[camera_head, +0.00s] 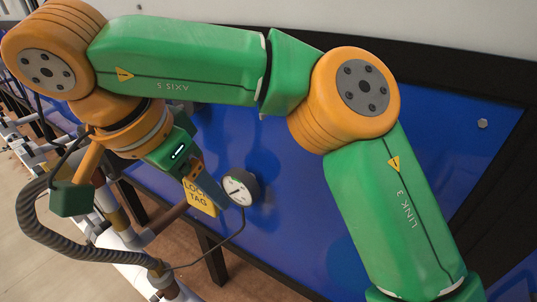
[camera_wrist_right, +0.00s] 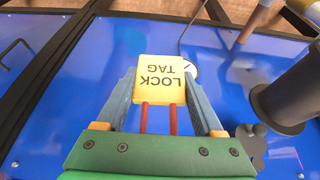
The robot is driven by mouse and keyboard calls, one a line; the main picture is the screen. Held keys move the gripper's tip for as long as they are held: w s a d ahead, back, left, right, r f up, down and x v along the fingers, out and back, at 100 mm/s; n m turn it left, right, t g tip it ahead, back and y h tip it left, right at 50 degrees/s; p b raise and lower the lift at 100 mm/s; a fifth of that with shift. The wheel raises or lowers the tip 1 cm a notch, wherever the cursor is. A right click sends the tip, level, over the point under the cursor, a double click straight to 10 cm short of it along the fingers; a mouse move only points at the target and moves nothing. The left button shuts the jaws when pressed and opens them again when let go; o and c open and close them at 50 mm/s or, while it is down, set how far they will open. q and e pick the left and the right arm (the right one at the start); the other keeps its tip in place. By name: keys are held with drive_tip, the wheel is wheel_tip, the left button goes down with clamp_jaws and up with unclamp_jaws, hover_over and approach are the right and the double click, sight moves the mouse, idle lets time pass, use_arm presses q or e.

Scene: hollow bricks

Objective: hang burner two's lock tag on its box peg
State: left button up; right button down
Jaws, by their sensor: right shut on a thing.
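The yellow lock tag (camera_head: 197,199) is in the jaws of my right gripper (camera_head: 212,192), in front of the blue panel. In the right wrist view the tag (camera_wrist_right: 160,80) sits between the two blue-grey fingers (camera_wrist_right: 160,92), its lettering upside down. Two red bars show behind it, toward the palm. My right gripper is shut on the tag. Burner two's box and its peg cannot be made out for certain. My left gripper is not in view.
A round white dial gauge (camera_head: 238,189) with a cable stands just right of the tag. A dark cylinder (camera_wrist_right: 290,100) juts out at the right in the wrist view. Pipes (camera_head: 125,235) run along the lower left. The blue panel (camera_head: 300,225) is clear right of the gauge.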

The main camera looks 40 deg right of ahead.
drive_tip(key=p, duration=0.2)
approach(269, 135)
wheel_tip(269, 135, down, 6)
drive_tip(key=s+a, duration=0.2)
drive_tip(key=s, duration=0.1)
drive_tip(key=d, duration=0.1)
drive_tip(key=w+d+p, duration=0.1)
drive_tip(key=shift+w+d+r, duration=0.2)
drive_tip(key=shift+d, duration=0.15)
drive_tip(key=shift+w+d+f+p, duration=0.15)
drive_tip(key=shift+d+f+p, duration=0.25)
drive_tip(key=shift+f+p, duration=0.25)
drive_tip(key=shift+f, duration=0.2)
drive_tip(key=shift+a+f, duration=0.1)
drive_tip(key=shift+f, duration=0.15)
unclamp_jaws()
